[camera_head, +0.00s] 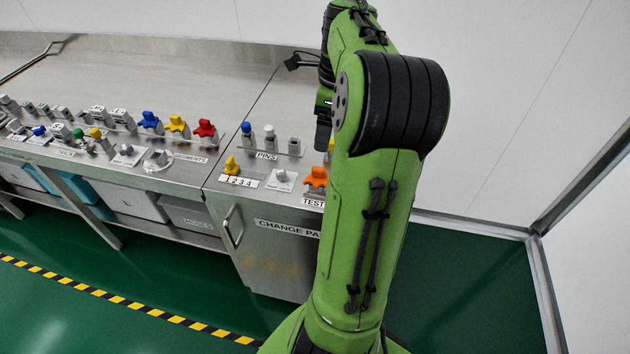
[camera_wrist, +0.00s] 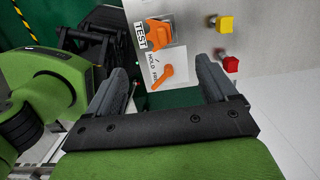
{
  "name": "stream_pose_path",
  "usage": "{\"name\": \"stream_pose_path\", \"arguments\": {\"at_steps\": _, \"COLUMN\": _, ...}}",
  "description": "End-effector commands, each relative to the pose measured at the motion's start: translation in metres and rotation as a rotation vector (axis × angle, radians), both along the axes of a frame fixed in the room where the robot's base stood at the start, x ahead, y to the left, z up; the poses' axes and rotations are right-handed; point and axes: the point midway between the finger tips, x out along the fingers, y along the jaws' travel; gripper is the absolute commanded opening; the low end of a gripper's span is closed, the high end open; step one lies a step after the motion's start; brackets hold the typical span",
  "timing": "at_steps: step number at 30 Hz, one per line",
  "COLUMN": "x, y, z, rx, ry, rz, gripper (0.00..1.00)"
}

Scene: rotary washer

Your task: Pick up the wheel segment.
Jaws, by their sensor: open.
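My gripper (camera_wrist: 165,82) is open and empty in the wrist view, its two grey fingers wide apart. Between and beyond the fingers is a white card with an orange wrench-like shape (camera_wrist: 157,75). An orange knob-like piece (camera_wrist: 158,34) sits at the TEST label, just beyond the fingertips. It also shows in the head view (camera_head: 316,177), left of my arm. Blue (camera_head: 150,121), yellow (camera_head: 177,124) and red (camera_head: 205,128) pieces stand in a row by a partly readable SEGMENTS label. I cannot tell which piece is the wheel segment.
Pins stand in holders by the PINS label (camera_head: 266,156). A small yellow piece (camera_head: 231,166) sits on the bench front. Yellow (camera_wrist: 225,24) and red (camera_wrist: 231,64) blocks are right of the fingers. The steel cabinet (camera_head: 270,262) drops to a green floor; a white wall stands at right.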

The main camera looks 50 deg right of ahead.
Motion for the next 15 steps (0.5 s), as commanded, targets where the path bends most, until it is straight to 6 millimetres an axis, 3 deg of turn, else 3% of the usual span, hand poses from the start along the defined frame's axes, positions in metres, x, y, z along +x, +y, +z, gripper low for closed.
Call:
{"name": "stream_pose_path", "arguments": {"at_steps": 3, "x": 0.003, "y": 0.003, "z": -0.036, "rx": 0.006, "ry": 0.004, "rz": 0.003, "gripper": 0.85}}
{"name": "stream_pose_path", "arguments": {"at_steps": 9, "x": 0.008, "y": 0.005, "z": -0.082, "rx": 0.003, "ry": 0.002, "rz": 0.004, "gripper": 0.85}}
{"name": "stream_pose_path", "arguments": {"at_steps": 15, "x": 0.010, "y": 0.006, "z": -0.100, "rx": 0.001, "ry": 0.001, "rz": 0.005, "gripper": 0.85}}
